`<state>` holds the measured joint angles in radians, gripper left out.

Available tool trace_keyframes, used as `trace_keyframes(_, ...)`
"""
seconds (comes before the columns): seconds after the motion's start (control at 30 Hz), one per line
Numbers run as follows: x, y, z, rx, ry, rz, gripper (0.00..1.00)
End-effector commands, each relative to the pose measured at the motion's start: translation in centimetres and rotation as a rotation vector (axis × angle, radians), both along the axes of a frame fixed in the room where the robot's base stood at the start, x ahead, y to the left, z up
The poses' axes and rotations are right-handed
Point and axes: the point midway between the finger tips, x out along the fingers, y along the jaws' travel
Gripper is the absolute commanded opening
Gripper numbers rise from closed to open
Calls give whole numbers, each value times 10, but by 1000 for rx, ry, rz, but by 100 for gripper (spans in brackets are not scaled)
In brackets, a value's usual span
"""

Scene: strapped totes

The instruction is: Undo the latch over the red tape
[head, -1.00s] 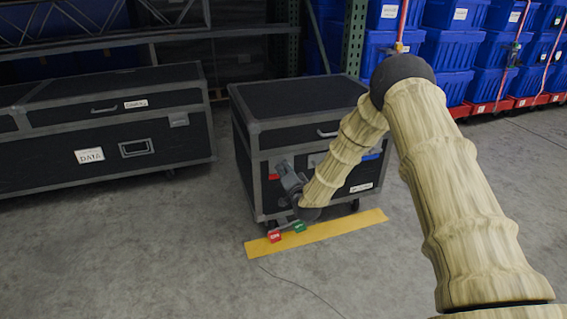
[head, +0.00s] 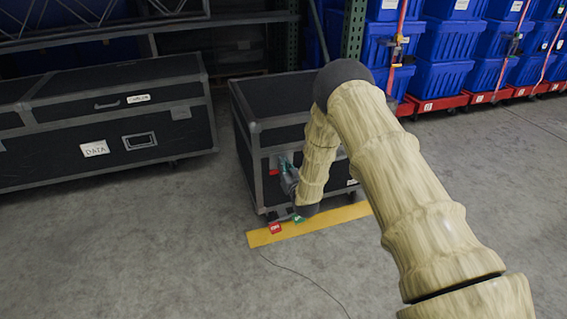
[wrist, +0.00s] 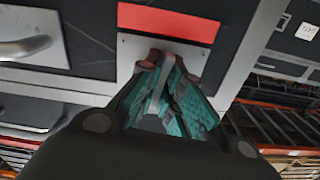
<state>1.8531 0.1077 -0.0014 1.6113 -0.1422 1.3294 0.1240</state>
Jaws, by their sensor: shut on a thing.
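The black case with grey metal edges (head: 245,150) stands on the floor in the middle of the head view. The red tape (wrist: 168,22) is a flat strip at the top of the wrist view; a sliver of it (head: 274,172) shows beside my gripper in the head view. Just below the tape in the wrist view is the latch (wrist: 130,45), a metal plate with a narrow lever. My gripper (wrist: 168,75) has its teal-padded fingers shut on this lever. The fingers hide part of the latch. My arm covers the right part of the case's front in the head view.
A yellow floor strip (head: 330,217) with a red block (head: 275,228) and a green block (head: 297,218) lies before the case. A long black case (head: 60,150) stands at left. Blue totes (head: 445,75) are stacked at back right.

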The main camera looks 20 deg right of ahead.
Motion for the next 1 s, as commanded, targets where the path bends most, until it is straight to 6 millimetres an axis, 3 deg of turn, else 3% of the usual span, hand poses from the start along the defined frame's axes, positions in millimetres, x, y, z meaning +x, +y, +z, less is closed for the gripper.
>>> trace_keyframes(0.3, -1, -1, -1, -114, -1, -1, 0)
trace_keyframes(0.83, -1, -1, -2, -135, -2, -1, 0)
trace_keyframes(0.9, -1, -1, -2, -135, -2, -1, 19)
trace_keyframes(0.97, -1, -1, -1, -134, -2, -1, 29)
trace_keyframes(1.0, 0, 0, -1, -134, -2, -1, 29)
